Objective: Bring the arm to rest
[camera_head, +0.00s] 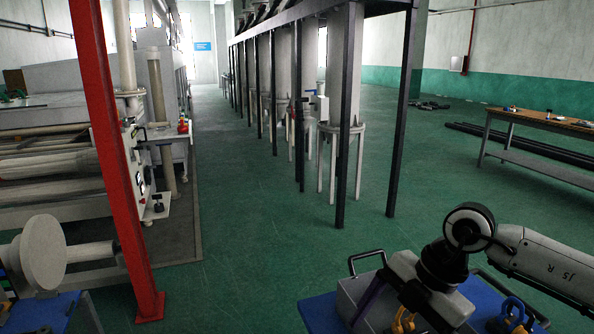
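My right arm comes in from the right edge and bends down at a black joint. My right gripper (430,292) has a pale body and hangs over a grey metal case with black handles (350,290) at the bottom right. My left gripper is not in view.
The case rests on a blue surface (318,312). A red post (112,150) and rollers (42,252) stand left. Black frame legs stand ahead; a wooden table (545,122) is far right. The green floor between is clear.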

